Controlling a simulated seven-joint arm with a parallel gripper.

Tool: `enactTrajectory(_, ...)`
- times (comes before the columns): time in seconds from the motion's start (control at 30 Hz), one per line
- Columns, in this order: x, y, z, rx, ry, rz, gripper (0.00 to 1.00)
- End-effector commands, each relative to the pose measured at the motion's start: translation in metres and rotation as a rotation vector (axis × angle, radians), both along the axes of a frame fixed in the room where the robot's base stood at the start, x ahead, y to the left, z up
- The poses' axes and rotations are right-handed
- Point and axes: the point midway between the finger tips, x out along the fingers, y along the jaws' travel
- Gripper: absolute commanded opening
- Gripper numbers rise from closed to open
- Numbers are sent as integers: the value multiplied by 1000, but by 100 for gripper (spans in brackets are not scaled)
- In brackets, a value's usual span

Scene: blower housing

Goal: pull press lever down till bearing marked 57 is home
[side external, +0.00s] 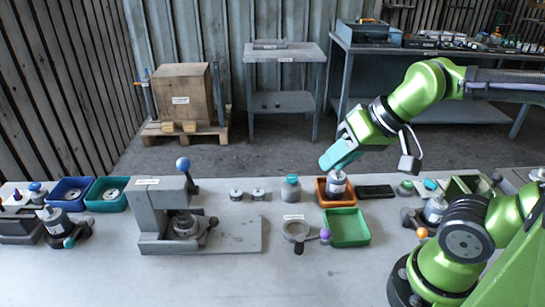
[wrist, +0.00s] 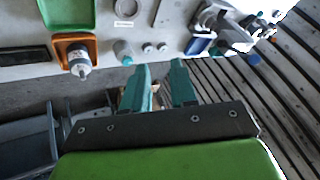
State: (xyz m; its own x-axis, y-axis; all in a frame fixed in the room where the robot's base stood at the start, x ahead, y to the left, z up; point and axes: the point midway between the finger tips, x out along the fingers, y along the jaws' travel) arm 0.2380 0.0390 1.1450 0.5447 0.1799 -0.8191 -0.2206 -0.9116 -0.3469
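The grey press (side external: 150,215) stands on the left half of the bench in the side view, and part of it shows at the upper right of the wrist view (wrist: 213,20). Its lever ends in a blue ball (side external: 183,164), which stands high beside the press head. A round metal fixture (side external: 186,226) sits on the press base under the head. I cannot tell which bearing is marked 57, as no such number is readable. My gripper (side external: 326,162) has teal fingers, also seen in the wrist view (wrist: 160,80). They are apart with nothing between them, above the bench's back edge, well right of the press.
Two small metal rings (side external: 247,194) and a teal-capped bottle (side external: 291,188) stand between press and gripper. An orange tray (side external: 324,200) holding a bottle and a green tray (side external: 347,228) lie near my gripper. Bench space in front of the press is clear.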

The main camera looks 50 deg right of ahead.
Motion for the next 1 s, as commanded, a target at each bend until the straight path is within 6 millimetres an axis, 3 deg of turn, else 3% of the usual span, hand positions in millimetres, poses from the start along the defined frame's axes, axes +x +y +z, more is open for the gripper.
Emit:
enactTrajectory(0.03, 8, 5, -2, 0, 26, 21, 35)
enactTrajectory(0.13, 37, 14, 12, -16, 61, 64, 51)
enactTrajectory(0.4, 133, 50, 56, -68, 242, 88, 51)
enactTrajectory(0.6, 190, 80, 74, -119, 363, 7, 51)
enactTrajectory(0.8, 226, 119, 85, -149, 454, -147, 51)
enactTrajectory(1.0, 236, 158, 99, -110, 505, -357, 51)
